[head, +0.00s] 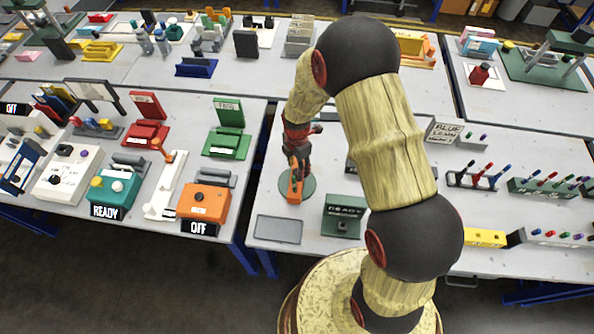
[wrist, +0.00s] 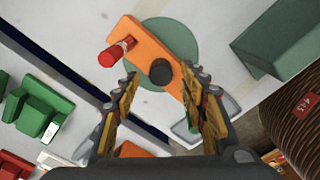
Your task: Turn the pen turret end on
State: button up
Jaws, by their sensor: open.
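The pen turret is an orange bar (wrist: 140,42) on a round green disc (wrist: 182,36), with a black round hub (wrist: 161,71) on top. A red pen (wrist: 113,53) sticks out sideways near the bar's far end. In the head view the orange bar (head: 295,190) and green disc (head: 308,184) show below my gripper (head: 296,165). In the wrist view my gripper (wrist: 159,76) is open, its fingers on either side of the bar around the hub. I cannot tell whether they touch it. The bar's near end is partly hidden by the right finger.
A grey flat tray (head: 278,229) lies in front. The left table holds an orange box (head: 204,204) marked OFF and a green device (head: 227,144). A gap separates the tables.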

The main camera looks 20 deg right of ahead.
notch_tip(320, 180, up, 9)
dwell(0.3)
dwell(0.5)
